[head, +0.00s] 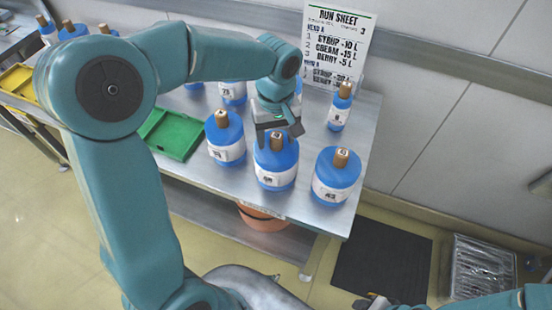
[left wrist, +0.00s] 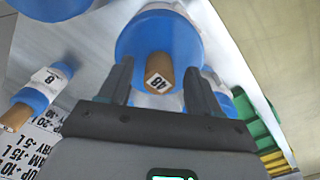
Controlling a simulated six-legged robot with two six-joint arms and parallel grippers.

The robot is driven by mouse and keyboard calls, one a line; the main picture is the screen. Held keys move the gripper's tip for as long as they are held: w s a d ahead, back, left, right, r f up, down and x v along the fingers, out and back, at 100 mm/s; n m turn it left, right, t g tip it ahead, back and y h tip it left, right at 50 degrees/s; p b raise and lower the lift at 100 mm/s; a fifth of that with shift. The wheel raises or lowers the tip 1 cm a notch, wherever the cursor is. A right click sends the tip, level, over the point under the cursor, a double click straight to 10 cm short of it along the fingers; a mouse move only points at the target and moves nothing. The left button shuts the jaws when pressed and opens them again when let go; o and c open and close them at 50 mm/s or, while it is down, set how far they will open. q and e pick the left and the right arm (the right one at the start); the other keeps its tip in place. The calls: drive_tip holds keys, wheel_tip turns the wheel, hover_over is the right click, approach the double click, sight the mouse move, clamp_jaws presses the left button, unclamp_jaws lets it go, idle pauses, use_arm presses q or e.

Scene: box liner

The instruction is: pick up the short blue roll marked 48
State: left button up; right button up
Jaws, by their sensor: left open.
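The short blue roll marked 48 (head: 276,165) stands upright near the front of the metal table, with a white label and a wooden core end on top. My left gripper (head: 279,132) is open just above and behind it, with a finger on either side of the core in view. The left fingers (left wrist: 157,86) show on both sides of that core, with nothing held. Only a dark part of my right gripper (head: 378,302) shows at the bottom edge; its jaws are unclear.
Similar blue rolls stand close by: one to the left (head: 226,140), one to the right (head: 337,176). A slim roll (head: 340,108) stands behind, before the run sheet (head: 338,40). A green tray (head: 172,136) lies at left. The table's front edge is near.

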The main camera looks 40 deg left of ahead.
use_arm(q)
drive_tip(key=shift+d+f, duration=0.1)
drive_tip(key=shift+f, duration=0.25)
clamp_jaws()
drive_tip(key=shift+r, duration=0.15)
idle(1.0)
